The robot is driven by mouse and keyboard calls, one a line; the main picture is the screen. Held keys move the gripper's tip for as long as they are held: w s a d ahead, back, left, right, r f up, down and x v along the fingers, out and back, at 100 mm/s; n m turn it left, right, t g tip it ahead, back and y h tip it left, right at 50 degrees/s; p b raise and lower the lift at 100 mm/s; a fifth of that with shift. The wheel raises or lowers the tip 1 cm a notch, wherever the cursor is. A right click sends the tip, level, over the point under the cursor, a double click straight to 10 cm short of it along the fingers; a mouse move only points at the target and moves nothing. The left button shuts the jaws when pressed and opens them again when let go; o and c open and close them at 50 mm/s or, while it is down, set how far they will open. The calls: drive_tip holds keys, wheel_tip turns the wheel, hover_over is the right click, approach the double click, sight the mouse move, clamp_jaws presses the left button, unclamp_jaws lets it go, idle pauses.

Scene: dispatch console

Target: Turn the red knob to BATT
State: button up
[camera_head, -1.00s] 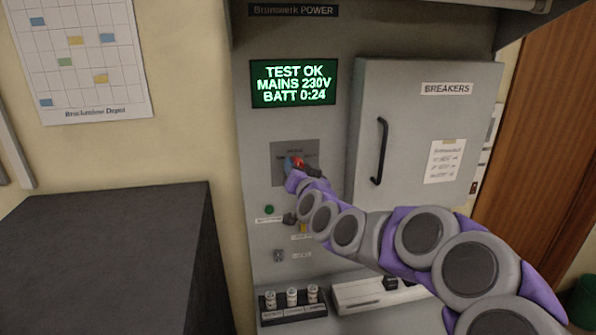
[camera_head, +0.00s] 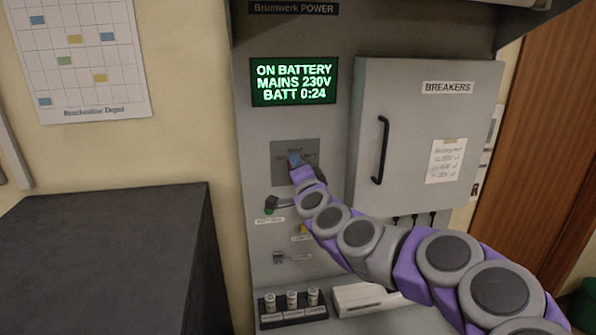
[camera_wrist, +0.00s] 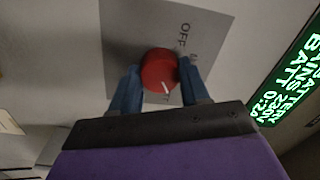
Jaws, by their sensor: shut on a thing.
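The red knob (camera_wrist: 158,70) sits on a grey label plate (camera_wrist: 122,30) in the wrist view. Its white pointer line is toward the lower right, near lettering that my gripper partly hides; "OFF" is readable above the knob. My gripper (camera_wrist: 160,88) has its two blue fingers on either side of the knob, shut on it. In the head view my gripper (camera_head: 295,160) is at the grey plate (camera_head: 309,147) and hides the knob. The green display (camera_head: 294,81) reads "ON BATTERY, MAINS 230V, BATT 0:24".
The closed breaker door (camera_head: 400,90) with a black handle (camera_head: 381,150) is right of the plate. A green button (camera_head: 269,210) and a yellow part (camera_head: 303,230) are below. A fuse rack (camera_head: 292,308) stands at the bottom. A dark cabinet (camera_head: 100,260) is at left.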

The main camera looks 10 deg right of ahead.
drive_tip(key=shift+f+m, duration=0.15)
drive_tip(key=shift+m, duration=0.25)
drive_tip(key=o, duration=1.1)
drive_tip(key=shift+d, duration=0.1)
drive_tip(key=shift+c, duration=0.2)
drive_tip(key=shift+s, duration=0.1)
drive_tip(key=s+b, duration=0.4)
drive_tip(key=s, duration=1.3)
drive_tip(key=shift+d+f, duration=0.25)
drive_tip(key=shift+f, duration=0.15)
